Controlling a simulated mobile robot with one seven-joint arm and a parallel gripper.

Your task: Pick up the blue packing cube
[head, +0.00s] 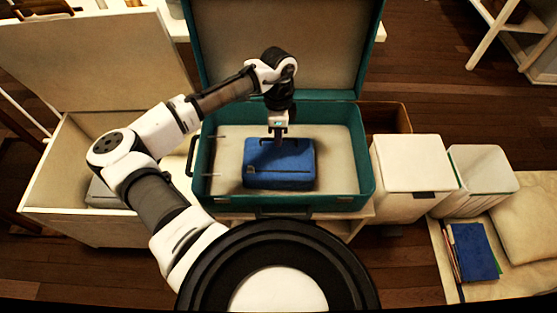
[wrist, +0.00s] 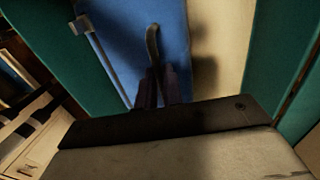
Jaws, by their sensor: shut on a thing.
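The blue packing cube (head: 282,174) is a soft-looking blue block inside the open teal suitcase (head: 367,180). It lies near the middle of the pale suitcase floor. My gripper (head: 278,141) points down at its top far edge. In the wrist view the blue cube (wrist: 150,20) fills the upper middle, and a dark strap or handle stands up between my fingers (wrist: 155,90). The fingers are shut on this strap of the cube. Whether the cube's underside touches the suitcase floor cannot be told.
The suitcase lid (head: 280,45) stands open behind my arm. A cream open box (head: 65,175) stands at the left. A white lidded bin (head: 410,165) and a white container (head: 482,170) stand at the right. A blue book (head: 474,251) lies at the lower right.

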